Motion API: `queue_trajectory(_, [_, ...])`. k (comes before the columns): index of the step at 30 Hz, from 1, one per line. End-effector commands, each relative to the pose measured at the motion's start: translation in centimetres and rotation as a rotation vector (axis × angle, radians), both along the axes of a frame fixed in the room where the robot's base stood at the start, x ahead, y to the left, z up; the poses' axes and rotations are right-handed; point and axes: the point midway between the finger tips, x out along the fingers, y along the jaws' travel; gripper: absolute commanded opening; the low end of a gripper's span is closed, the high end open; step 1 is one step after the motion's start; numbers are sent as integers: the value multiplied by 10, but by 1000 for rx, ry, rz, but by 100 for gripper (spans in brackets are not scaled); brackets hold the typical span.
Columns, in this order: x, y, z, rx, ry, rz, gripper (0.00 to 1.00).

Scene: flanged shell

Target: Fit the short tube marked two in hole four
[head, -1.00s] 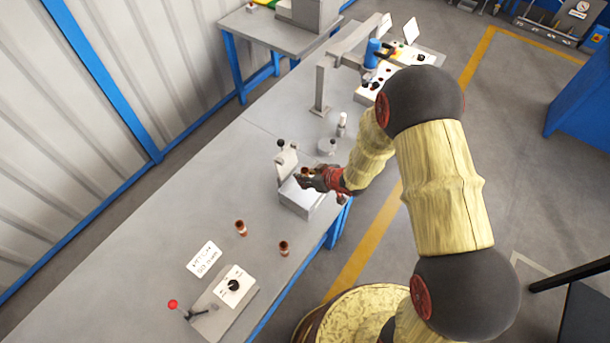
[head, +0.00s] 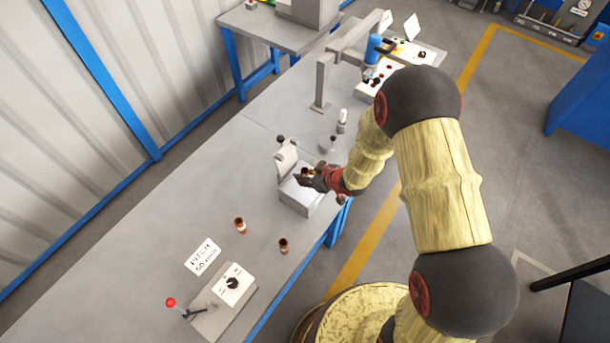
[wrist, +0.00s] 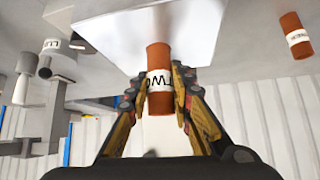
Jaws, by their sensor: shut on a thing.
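My gripper (wrist: 160,88) is shut on a short copper-coloured tube (wrist: 158,57) with a white band, which reads as "TWO" in the wrist view. The fingers grip it from both sides around the band, and one end sticks out past the fingertips. In the head view my gripper (head: 311,177) is over the pale block (head: 297,200) at the bench's right edge, with the tube (head: 306,171) between the fingers. I cannot tell whether the tube touches the block. Hole four cannot be made out in either view.
Two more copper tubes stand on the bench (head: 145,240), one (head: 240,226) left of the other (head: 284,246). A pitch sign (head: 202,257) and a knob box (head: 233,285) with a red-tipped lever are nearer. A grey post frame (head: 322,85) stands farther back.

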Motion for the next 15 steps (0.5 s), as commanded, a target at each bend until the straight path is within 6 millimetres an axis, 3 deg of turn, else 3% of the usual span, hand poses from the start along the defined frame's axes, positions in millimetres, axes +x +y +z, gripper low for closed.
queue_trajectory(15, [0,0,-12,1,-1,0,0])
